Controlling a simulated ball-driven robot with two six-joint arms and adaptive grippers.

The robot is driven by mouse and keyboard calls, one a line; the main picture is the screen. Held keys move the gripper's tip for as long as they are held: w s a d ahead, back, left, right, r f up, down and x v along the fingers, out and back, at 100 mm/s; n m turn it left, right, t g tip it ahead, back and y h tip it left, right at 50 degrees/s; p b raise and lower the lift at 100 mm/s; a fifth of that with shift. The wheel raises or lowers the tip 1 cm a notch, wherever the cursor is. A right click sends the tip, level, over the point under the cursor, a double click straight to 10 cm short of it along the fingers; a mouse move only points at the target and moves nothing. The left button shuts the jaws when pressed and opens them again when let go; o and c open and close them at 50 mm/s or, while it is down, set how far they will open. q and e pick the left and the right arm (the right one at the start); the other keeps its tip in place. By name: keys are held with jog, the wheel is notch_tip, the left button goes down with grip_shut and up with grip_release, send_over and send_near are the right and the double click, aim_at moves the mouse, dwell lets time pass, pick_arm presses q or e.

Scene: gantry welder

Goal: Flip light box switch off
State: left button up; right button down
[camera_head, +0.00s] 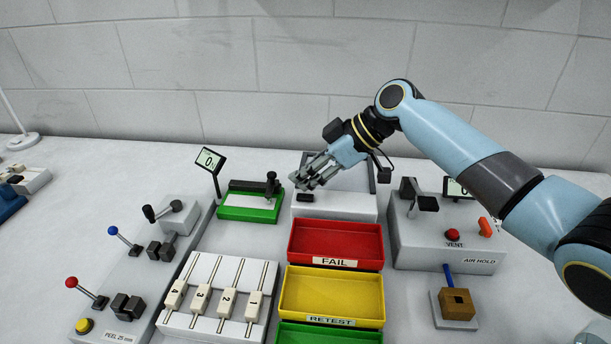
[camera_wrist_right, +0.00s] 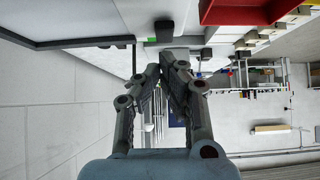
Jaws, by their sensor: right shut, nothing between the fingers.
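The light box (camera_head: 345,206) is a white box behind the red tray, with a grey-framed upright panel (camera_head: 371,172) at its back. A small black switch (camera_head: 306,198) sits on its front left part. In the wrist view, a black block that looks like this switch (camera_wrist_right: 165,30) lies beyond the fingertips. My right gripper (camera_head: 301,182) is shut and empty, just above and behind the switch in the head view. Its fingertips (camera_wrist_right: 166,62) come together in the wrist view, apart from the black block. Whether the switch is on or off is too small to tell. My left gripper is not in view.
Red (camera_head: 336,241), yellow (camera_head: 330,291) and green (camera_head: 325,334) trays stand in front. A green fixture (camera_head: 235,212) with a small display (camera_head: 209,159) is at left. The air hold box (camera_head: 440,255) is at right. A slider panel (camera_head: 205,328) and lever panel (camera_head: 130,325) lie front left.

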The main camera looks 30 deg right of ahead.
jog(key=shift+f, duration=0.55)
jog(key=shift+w+a+f+b, duration=0.1)
jog(key=shift+f+b, duration=0.35)
jog(key=shift+b, duration=0.05)
jog(key=shift+r, duration=0.15)
jog(key=shift+s+d, duration=0.6)
jog(key=shift+d, duration=0.1)
